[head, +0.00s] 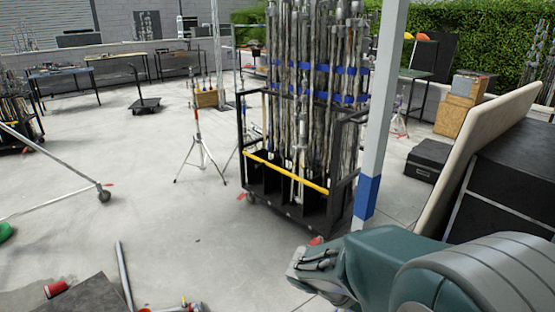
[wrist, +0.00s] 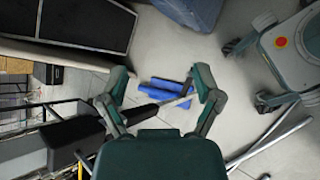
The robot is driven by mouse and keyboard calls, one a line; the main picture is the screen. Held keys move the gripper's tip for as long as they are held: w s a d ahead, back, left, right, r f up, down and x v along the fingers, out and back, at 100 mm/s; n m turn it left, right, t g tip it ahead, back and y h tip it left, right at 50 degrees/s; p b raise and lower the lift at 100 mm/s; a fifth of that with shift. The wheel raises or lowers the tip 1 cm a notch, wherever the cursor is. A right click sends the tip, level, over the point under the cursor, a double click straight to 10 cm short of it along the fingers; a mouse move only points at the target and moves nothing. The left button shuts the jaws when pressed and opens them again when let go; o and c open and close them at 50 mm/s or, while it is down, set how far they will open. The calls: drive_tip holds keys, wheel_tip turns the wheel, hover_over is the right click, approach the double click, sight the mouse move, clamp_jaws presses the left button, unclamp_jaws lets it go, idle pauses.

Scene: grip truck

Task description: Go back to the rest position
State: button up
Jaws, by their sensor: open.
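My gripper (wrist: 163,78) shows in the wrist view with its two fingers spread wide apart. It is open and nothing is held between the fingertips. A blue piece (wrist: 168,92) shows beyond and between the fingers, apart from them; I cannot tell exactly what it belongs to. In the head view, my teal arm fills the lower right, and the fingers cannot be made out clearly there. A black wheeled cart (head: 290,203) full of upright metal stands is behind my arm. A white post (head: 385,100) with a blue base band rises between the cart and the right side.
A beige panel (head: 480,150) leans beside black cases at the right. A black box (head: 428,160) sits on the floor behind it. A light stand (head: 200,145) is left of the cart. Floor (head: 170,235) at centre left is mostly clear; a red cup (head: 56,289) is lower left.

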drive_tip(key=s+a+r+m+t+y, duration=0.5)
drive_tip(key=s+r+m+y, duration=0.5)
drive_tip(key=s, duration=0.2)
drive_tip(key=shift+r+t, duration=0.4)
drive_tip(key=shift+t, duration=0.1)
